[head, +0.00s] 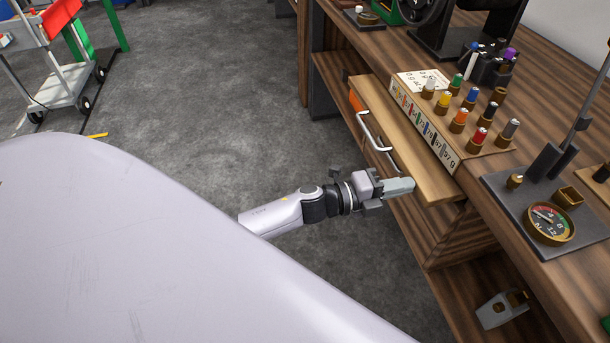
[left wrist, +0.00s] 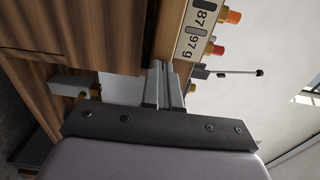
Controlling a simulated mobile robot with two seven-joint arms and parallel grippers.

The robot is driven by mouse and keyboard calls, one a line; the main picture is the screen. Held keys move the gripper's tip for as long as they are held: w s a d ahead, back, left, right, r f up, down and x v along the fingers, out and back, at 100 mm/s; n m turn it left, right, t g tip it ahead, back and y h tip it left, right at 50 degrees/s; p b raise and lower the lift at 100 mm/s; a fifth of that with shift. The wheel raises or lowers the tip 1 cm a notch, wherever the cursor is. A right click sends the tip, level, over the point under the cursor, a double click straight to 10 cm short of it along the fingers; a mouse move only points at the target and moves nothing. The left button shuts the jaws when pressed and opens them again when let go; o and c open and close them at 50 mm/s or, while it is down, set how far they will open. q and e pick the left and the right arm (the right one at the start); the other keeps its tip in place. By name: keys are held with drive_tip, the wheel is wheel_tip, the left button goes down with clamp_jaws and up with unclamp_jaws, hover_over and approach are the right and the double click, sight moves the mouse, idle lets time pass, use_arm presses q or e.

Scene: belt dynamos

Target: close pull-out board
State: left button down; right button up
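The pull-out board (head: 400,125), a light wooden slab with a white bar handle (head: 375,135) on its front edge, stands out from the brown wooden desk in the head view. My left gripper (head: 400,187) is beside the board's near end, to the right of and below the handle in the picture. Its fingers look shut together with nothing between them. In the left wrist view the fingers (left wrist: 164,85) point toward the desk, and part of the board's wood (left wrist: 168,35) shows beyond them. Whether they touch the board I cannot tell. My right gripper is not in view.
A rack of coloured pegs (head: 459,115) stands on the desktop behind the board. A round gauge (head: 549,223) sits on a dark plate at the right. A grey device (head: 502,309) lies on a lower shelf. Grey floor (head: 220,110) left of the desk is clear.

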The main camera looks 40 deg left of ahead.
sight(440, 175)
use_arm(q)
drive_tip(key=b+x, duration=0.3)
drive_tip(key=x, duration=0.5)
drive_tip(key=shift+w+d, duration=0.25)
drive_tip(key=shift+w, duration=0.05)
drive_tip(key=shift+w+d+r, duration=0.1)
drive_tip(key=shift+w+d, duration=0.05)
drive_tip(key=shift+r, duration=0.2)
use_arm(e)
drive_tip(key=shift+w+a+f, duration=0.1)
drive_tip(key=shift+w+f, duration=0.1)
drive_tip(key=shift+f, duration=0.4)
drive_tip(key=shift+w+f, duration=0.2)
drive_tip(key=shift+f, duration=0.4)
use_arm(q)
drive_tip(key=shift+w+r, duration=0.1)
